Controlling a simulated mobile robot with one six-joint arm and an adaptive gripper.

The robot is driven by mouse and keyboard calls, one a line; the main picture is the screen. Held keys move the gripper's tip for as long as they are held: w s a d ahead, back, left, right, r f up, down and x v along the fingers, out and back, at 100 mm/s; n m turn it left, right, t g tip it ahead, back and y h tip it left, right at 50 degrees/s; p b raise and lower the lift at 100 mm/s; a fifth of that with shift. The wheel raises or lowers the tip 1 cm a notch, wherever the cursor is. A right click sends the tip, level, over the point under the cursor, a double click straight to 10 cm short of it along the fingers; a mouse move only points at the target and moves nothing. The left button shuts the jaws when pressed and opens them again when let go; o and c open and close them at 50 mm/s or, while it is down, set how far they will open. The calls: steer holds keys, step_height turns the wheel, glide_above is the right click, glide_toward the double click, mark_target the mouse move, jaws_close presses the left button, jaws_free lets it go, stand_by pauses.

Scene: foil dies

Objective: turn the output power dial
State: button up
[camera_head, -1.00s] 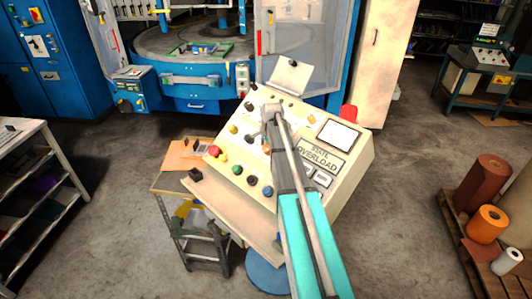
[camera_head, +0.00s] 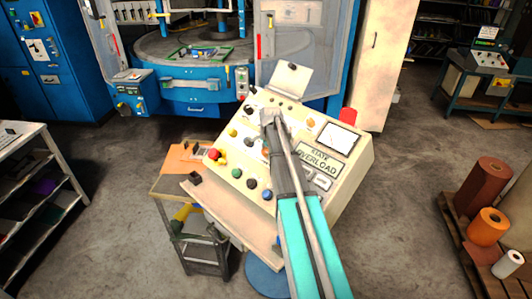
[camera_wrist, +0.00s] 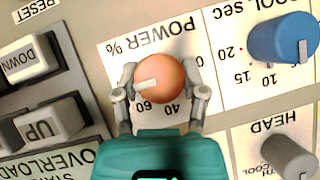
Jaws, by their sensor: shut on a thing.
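The output power dial is an orange round knob (camera_wrist: 160,79) with a pale pointer mark, on a white label reading "POWER %" in the wrist view. The label appears upside down there, with 40 and 60 visible below the knob. My gripper (camera_wrist: 160,92) has one finger on each side of the knob and is shut on it. My arm and gripper hide the dial there.
A blue knob (camera_wrist: 283,38) labelled "COOL sec" and a grey "HEAD" knob (camera_wrist: 288,155) are close by. White "UP" (camera_wrist: 48,122) and "DOWN" (camera_wrist: 30,57) buttons lie on the other side. A red mushroom button (camera_head: 214,154) is at the panel's left.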

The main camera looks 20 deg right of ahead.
steer(key=shift+w+n, duration=0.25)
steer(key=shift+n, duration=0.05)
steer(key=n+g, duration=0.2)
steer(key=shift+w+n+h, duration=0.1)
steer(key=shift+n+h, duration=0.2)
steer(key=shift+n, duration=0.1)
steer(key=shift+n+g+h, duration=0.8)
steer(key=shift+n+g, duration=0.3)
steer(key=shift+n, duration=0.8)
steer(key=o, duration=1.1)
steer(key=shift+b, duration=0.3)
steer(key=shift+o, duration=0.2)
steer(key=shift+s+a, duration=0.1)
steer(key=shift+s, duration=0.1)
